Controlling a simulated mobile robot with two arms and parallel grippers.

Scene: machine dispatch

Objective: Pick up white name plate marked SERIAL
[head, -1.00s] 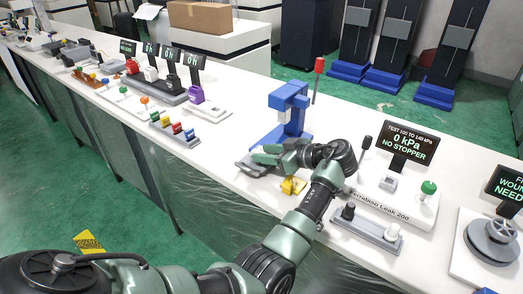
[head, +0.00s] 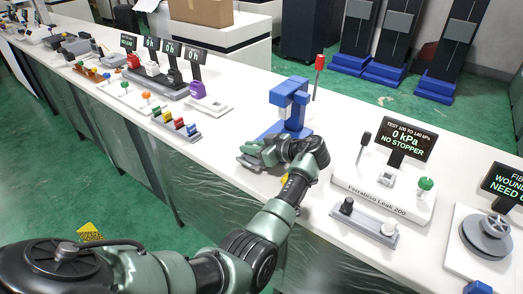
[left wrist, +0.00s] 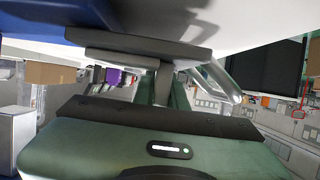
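I cannot make out a white name plate marked SERIAL in either view. My left gripper (head: 252,158) is at the table's front edge, just in front of the blue press (head: 290,108), low over the white table top. In the left wrist view my gripper's green body fills the bottom, with grey finger parts (left wrist: 165,75) beyond it. A flat grey piece (left wrist: 150,43) lies across them under a white surface; I cannot tell what it is. Whether the fingers are apart or closed is unclear. My right gripper is out of view.
A yellow item (head: 285,178) is mostly hidden behind my left arm. To the right stand the leak tester (head: 385,190), a grey tray with black and white knobs (head: 364,222) and a round grey fixture (head: 487,238). A tray of colored blocks (head: 175,125) stands left.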

